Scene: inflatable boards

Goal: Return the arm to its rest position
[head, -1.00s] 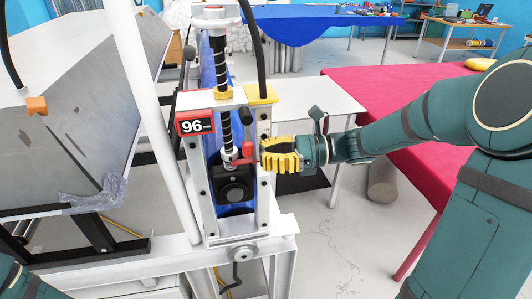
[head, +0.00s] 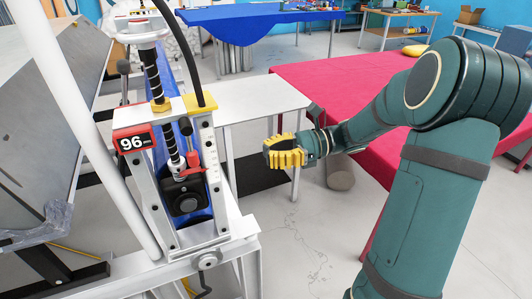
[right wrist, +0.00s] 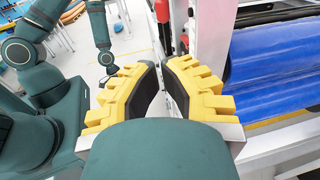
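My right arm is teal and comes in from the right in the head view. Its gripper (head: 284,153) has yellow fingers with black pads and hangs in free air to the right of the white machine frame (head: 216,165). In the right wrist view the two fingers (right wrist: 159,80) stand apart with a gap between them, and nothing is held. The machine frame shows close beyond the right finger in that view.
The machine carries a red "96" display (head: 133,141), a threaded spindle (head: 155,75) and a black block (head: 186,195). A white table (head: 245,98) stands behind the gripper. A red-covered table (head: 350,90) lies behind my right arm. Floor (head: 310,225) below the gripper is clear.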

